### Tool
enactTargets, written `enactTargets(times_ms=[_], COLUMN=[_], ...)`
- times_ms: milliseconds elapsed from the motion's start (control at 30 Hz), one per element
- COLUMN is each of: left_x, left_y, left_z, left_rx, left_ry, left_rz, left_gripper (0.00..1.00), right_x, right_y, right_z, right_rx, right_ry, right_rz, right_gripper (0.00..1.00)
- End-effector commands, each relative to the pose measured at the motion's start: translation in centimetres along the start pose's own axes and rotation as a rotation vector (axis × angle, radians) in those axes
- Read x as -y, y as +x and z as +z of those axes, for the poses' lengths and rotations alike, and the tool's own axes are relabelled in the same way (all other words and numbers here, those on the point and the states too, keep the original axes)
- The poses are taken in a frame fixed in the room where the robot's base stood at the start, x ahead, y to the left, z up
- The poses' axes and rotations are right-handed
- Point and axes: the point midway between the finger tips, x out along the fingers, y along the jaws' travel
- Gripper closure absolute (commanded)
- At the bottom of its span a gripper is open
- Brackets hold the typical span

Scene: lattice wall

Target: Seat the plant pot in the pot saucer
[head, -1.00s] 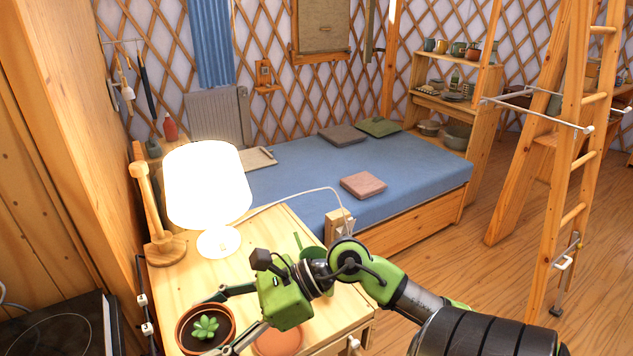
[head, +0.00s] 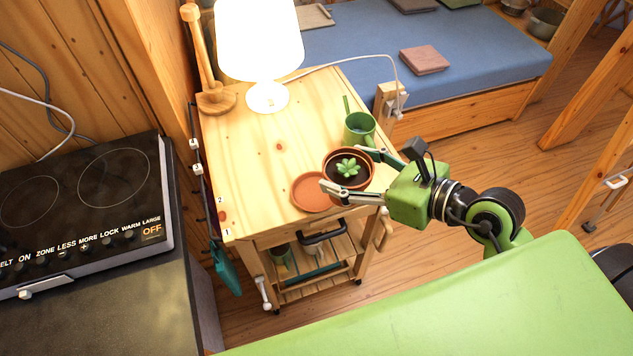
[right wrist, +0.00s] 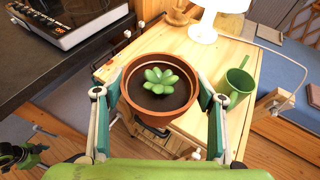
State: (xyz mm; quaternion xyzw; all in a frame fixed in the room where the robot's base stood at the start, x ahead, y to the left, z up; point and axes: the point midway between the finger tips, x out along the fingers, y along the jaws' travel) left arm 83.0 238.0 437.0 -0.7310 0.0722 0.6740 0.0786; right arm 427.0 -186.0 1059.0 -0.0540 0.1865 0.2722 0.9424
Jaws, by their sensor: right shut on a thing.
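The plant pot (head: 348,172) is terracotta, with dark soil and a small green succulent. My right gripper (head: 343,169) is shut on it, one finger on each side. The pot is upright near the table's front right edge; its height over the table is hard to tell. In the right wrist view the pot (right wrist: 155,92) sits between the fingers. The pot saucer (head: 311,191) is a shallow terracotta dish on the tabletop, just left of the pot in the head view. The pot overlaps its right side there. I cannot make the saucer out in the right wrist view. My left gripper is out of view.
A green watering can (head: 360,128) stands close behind the pot. A lit lamp (head: 262,45) and a wooden stand (head: 213,95) are at the back of the wooden table (head: 260,150). A cooktop (head: 80,205) lies left. The tabletop left of the saucer is clear.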

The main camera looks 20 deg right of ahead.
Motion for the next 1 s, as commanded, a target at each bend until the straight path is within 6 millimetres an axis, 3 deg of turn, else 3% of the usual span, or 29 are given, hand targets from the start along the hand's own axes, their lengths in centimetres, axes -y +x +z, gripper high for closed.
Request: enactTargets(times_ms=[33, 433, 633, 867, 1000], left_x=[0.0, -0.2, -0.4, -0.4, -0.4], left_y=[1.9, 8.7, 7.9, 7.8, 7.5], left_z=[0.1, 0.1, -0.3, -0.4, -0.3], left_rx=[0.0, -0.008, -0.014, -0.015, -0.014], left_ry=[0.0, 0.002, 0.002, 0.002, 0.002], left_rz=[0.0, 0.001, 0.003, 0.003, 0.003], left_gripper=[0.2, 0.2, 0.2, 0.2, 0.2], right_x=[0.2, 1.0, 1.5, 1.8, 1.9], right_y=[1.2, 5.7, 9.5, 11.3, 12.5], right_z=[-0.5, -0.8, -2.4, -3.4, -5.2], right_rx=[0.01, 0.007, -0.001, 0.001, -0.003], right_ry=[-0.007, -0.004, 0.006, 0.002, 0.005], right_rz=[-0.001, -0.001, 0.003, 0.001, 0.001], right_gripper=[0.66, 0.66, 0.66, 0.66, 0.66])
